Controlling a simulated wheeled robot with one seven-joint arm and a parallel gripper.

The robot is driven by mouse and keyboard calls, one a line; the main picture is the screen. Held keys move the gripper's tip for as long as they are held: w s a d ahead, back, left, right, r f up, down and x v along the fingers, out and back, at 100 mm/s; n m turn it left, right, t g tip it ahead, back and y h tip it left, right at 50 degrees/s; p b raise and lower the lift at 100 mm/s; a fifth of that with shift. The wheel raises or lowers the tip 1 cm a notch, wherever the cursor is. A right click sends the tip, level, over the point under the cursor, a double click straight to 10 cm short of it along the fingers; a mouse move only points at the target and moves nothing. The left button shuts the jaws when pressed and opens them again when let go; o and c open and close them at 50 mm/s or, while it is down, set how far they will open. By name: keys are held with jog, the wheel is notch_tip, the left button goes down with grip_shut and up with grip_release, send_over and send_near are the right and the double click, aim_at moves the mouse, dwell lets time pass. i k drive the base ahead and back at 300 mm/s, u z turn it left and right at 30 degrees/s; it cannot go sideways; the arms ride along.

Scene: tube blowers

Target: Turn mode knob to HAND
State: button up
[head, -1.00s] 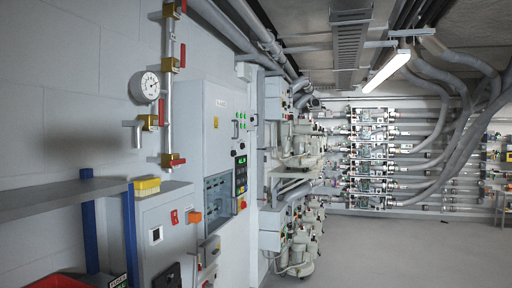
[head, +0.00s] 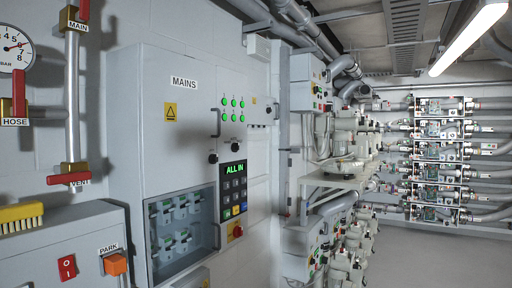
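No knob in view has a readable HAND or mode label, so I cannot tell which one is the mode knob. Two small dark knobs show on the MAINS cabinet (head: 150,120), one of them the lower left knob (head: 240,158), below rows of green lamps (head: 233,102). A grey control box (head: 305,95) farther along the wall carries small buttons, too small to read. A lower control box (head: 298,262) also has small coloured controls. My gripper is not in view.
A keypad panel (head: 233,190) reads ALL IN, with a red knob on yellow (head: 236,231) below it. A grey box with a red switch (head: 67,267) and an orange PARK block (head: 115,264) stands front left. Open floor (head: 430,255) lies at the right.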

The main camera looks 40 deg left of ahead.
aim_at(235, 146)
jog(key=u, duration=0.3)
jog(key=i, duration=1.25)
jog(key=u, duration=1.8)
jog(key=i, duration=1)
jog(key=u, duration=1)
